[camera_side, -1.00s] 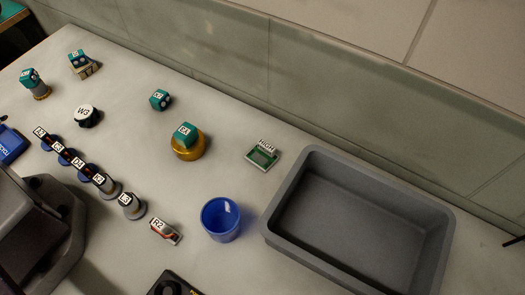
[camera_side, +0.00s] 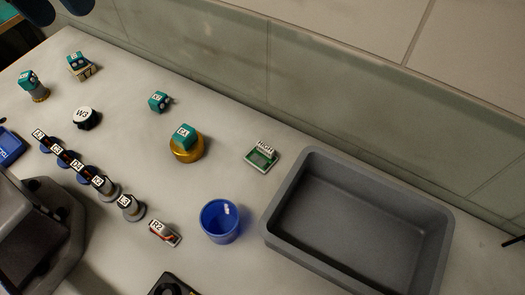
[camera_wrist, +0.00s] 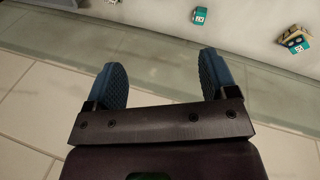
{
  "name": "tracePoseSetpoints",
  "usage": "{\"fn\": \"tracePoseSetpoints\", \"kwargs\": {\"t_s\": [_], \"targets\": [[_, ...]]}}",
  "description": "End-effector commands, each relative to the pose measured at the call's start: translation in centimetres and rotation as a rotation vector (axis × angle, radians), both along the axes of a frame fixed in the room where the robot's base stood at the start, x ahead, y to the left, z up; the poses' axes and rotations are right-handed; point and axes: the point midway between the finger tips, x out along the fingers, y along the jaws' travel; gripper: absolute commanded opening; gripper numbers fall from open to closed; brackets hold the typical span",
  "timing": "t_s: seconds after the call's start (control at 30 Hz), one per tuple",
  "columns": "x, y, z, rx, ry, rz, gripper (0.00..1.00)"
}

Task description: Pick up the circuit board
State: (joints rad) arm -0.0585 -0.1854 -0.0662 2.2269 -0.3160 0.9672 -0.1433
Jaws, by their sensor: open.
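The circuit board (camera_side: 261,157) is a small green square with a pale edge and a white "HIGH" label. It lies flat on the bench, just left of the grey bin, in the side view. My gripper (camera_wrist: 165,84) shows in the wrist view with its two blue ribbed fingers wide apart and nothing between them. In the side view only dark blue parts of it show at the top left corner, far from the board. I cannot make out the board in the wrist view.
A grey bin (camera_side: 284,168) stands right of the board, and a blue cup (camera_side: 220,222) in front. A brass base with a teal servo (camera_side: 186,137) is to its left. Several labelled servos, knobs and small parts spread over the left bench. A wall runs behind.

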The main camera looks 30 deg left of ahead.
Motion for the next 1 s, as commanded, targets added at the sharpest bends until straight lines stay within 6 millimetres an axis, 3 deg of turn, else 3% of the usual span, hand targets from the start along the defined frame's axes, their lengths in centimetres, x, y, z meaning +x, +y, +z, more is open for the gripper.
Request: {"fn": "tracePoseSetpoints", "kwargs": {"t_s": [0.2, 0.5, 0.73, 0.83, 1.0], "targets": [[5.2, -3.0, -5.3, -0.216, 0.27, 0.177, 0.79], [10.6, -6.8, -14.8, -0.513, 0.645, 0.466, 0.79], [12.7, -9.0, -22.5, -0.718, 0.911, 0.696, 0.79], [13.0, -9.5, -24.4, -0.769, 0.975, 0.758, 0.79], [13.2, -9.9, -26.0, -0.808, 1.023, 0.807, 0.79]]}}
